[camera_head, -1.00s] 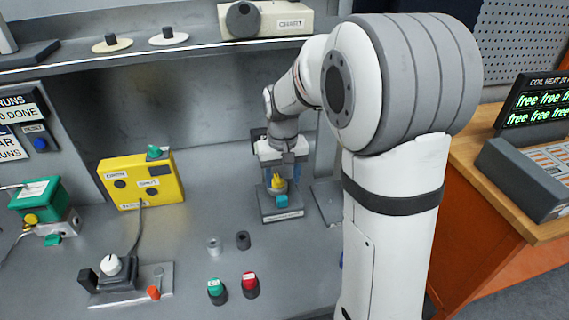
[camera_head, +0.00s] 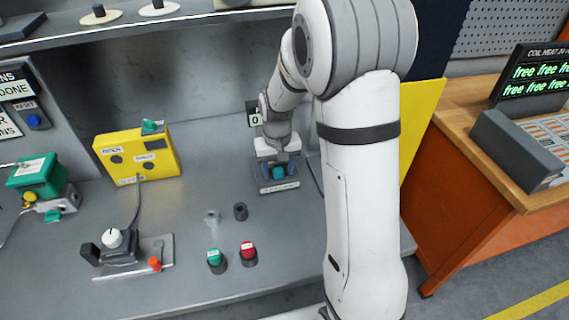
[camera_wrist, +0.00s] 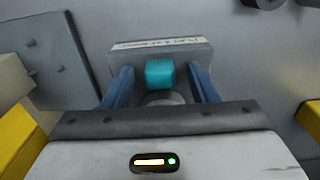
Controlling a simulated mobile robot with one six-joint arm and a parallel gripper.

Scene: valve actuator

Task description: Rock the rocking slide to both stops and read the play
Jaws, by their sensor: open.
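A small grey fixture with a labelled base (camera_head: 280,187) stands at the back of the bench; it looks like the rocking slide. Its teal block (camera_head: 278,172) also shows in the wrist view (camera_wrist: 159,72), with a rounded grey part (camera_wrist: 165,98) just below it in the picture. My gripper (camera_head: 278,168) points down over the fixture. In the wrist view its two blue fingers (camera_wrist: 160,85) are open, one on each side of the block, with visible gaps. I cannot tell their height relative to the block. My gripper hides the fixture's upper part.
A small display reading 0 (camera_head: 254,120) is behind my wrist. Two short posts (camera_head: 240,211), a green button (camera_head: 215,259) and a red button (camera_head: 248,254) stand in front. A yellow box (camera_head: 138,157) and a lever unit (camera_head: 120,252) are to the left.

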